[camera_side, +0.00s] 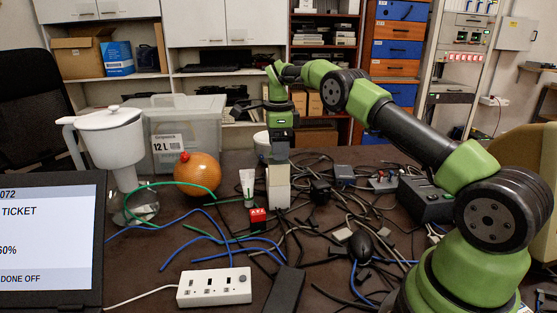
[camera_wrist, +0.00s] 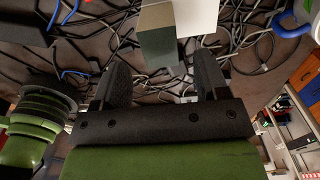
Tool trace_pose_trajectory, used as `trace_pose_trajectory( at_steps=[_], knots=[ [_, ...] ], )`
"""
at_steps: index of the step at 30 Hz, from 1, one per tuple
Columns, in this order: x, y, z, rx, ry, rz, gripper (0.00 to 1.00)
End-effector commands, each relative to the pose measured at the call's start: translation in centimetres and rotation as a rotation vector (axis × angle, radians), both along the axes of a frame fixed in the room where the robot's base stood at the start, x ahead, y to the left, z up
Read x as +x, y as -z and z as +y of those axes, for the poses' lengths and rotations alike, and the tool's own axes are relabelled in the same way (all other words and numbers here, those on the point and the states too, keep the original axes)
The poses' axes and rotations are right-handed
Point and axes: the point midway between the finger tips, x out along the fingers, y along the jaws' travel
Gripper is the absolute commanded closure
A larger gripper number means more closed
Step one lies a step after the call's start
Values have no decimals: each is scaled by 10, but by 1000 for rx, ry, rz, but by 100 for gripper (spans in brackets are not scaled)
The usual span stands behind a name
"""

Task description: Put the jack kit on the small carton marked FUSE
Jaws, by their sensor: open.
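My gripper (camera_side: 279,157) points down over a pale, upright box-like stack (camera_side: 278,188) near the middle of the table. In the wrist view its two dark fingers (camera_wrist: 160,66) are spread apart. A box with a white face and a grey-green face (camera_wrist: 158,44) shows between and beyond the fingertips. I cannot tell whether the fingers touch it. The stack seems to have an upper and a lower part. No FUSE mark is readable, so I cannot tell which part is the jack kit or the carton.
A power strip (camera_side: 214,287) lies in front. Loose cables cover much of the table.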

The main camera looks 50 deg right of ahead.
Motion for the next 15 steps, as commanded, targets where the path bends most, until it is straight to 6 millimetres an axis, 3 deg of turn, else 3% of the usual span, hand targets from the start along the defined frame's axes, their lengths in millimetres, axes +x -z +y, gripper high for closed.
trace_pose_trajectory(
  at_steps=[5, 10, 15],
  knots=[
    [0, -23, 6, -3, -57, -18, 32],
    [-9, -81, 34, -19, -325, -95, 32],
    [-43, -143, 75, -62, -691, -203, 32]
  ],
)
